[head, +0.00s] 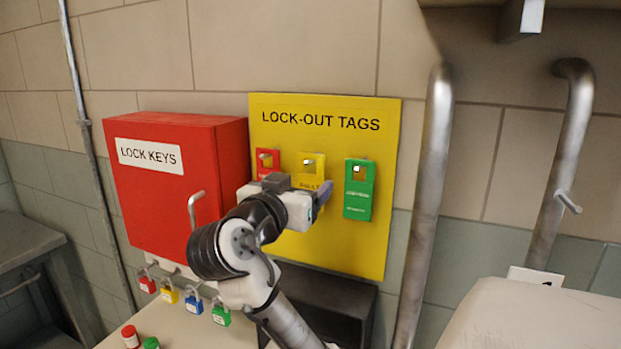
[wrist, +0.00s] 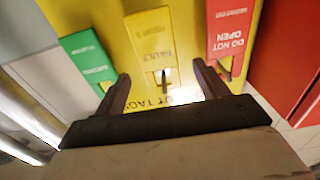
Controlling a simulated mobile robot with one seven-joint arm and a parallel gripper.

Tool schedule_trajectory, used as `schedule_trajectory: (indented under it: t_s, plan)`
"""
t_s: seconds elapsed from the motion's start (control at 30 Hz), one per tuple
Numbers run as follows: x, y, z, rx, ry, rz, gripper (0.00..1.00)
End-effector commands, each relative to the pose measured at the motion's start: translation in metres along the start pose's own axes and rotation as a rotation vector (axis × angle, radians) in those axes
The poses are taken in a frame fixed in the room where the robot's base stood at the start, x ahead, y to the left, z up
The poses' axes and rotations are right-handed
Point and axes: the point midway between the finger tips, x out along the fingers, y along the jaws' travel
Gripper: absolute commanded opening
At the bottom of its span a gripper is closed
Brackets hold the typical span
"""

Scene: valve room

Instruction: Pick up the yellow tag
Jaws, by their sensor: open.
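The yellow tag (head: 309,166) hangs from a peg on the yellow lock-out tags board (head: 330,245), between a red tag (head: 267,162) and a green tag (head: 358,190). My arm hides its lower part in the head view. In the wrist view the yellow tag (wrist: 152,42) lies beyond my fingers, with its peg and slot (wrist: 163,80) between them in the picture. My gripper (wrist: 162,82) is open and empty, close in front of the board. I cannot tell whether a finger touches the tag.
A red lock keys box (head: 170,180) with a handle is left of the board. Several coloured padlocks (head: 193,300) hang below it. Grey pipes (head: 425,220) stand to the right. A dark box (head: 330,300) sits under the board. The green and red tags flank my fingers closely.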

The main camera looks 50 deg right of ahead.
Motion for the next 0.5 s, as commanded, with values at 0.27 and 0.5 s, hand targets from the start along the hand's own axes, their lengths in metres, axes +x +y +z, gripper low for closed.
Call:
schedule_trajectory:
  t_s: [0.27,0.5]
  plan:
    - [0.03,0.001,-0.001,0.0,-0.001,0.0,0.73]
    - [0.031,0.0,0.0,0.0,-0.001,0.0,0.7]
